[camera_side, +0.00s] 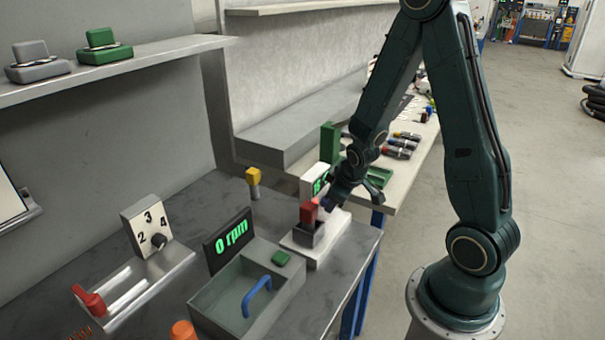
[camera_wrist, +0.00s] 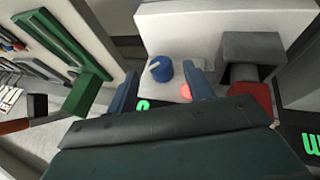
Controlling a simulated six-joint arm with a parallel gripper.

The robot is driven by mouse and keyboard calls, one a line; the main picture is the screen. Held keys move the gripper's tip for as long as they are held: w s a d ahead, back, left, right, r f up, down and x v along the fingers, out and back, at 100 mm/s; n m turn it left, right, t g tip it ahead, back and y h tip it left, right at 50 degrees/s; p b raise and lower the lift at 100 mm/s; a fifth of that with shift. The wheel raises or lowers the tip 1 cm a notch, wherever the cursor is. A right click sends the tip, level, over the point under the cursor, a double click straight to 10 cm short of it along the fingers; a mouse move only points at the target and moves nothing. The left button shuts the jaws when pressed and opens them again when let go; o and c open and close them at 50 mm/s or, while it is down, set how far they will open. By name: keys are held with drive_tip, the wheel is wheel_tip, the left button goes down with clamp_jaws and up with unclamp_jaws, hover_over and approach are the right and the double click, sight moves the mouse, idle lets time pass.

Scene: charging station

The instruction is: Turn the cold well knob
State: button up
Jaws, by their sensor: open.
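The blue knob (camera_wrist: 161,68) with a white pointer mark shows in the wrist view on a white unit (camera_wrist: 205,32). My gripper (camera_wrist: 160,76) is open, with one finger to the left of the knob and the other to its right. Gaps show between the knob and the fingers. I cannot tell how far the fingertips are from the knob in depth. A red light (camera_wrist: 186,91) glows beside the right finger. In the side view my gripper (camera_side: 329,202) is low at the white unit with the green display (camera_side: 318,185); the knob is not clear there.
A red block on a dark grey block (camera_side: 309,232) stands close to my gripper, also at right in the wrist view (camera_wrist: 256,96). A "0 rpm" display (camera_side: 229,240) and a grey basin with a blue handle (camera_side: 257,296) are farther left.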

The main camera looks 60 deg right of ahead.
drive_tip(key=shift+v, duration=2.3)
drive_tip(key=s+d+r+m+y, duration=0.1)
drive_tip(key=d+r+y, duration=0.3)
drive_tip(key=r+y, duration=0.1)
drive_tip(key=shift+s+d+r, duration=0.25)
drive_tip(key=shift+s+r, duration=0.05)
drive_tip(key=shift+r, duration=0.35)
drive_tip(key=shift+f, duration=0.1)
drive_tip(key=shift+x, duration=6.85)
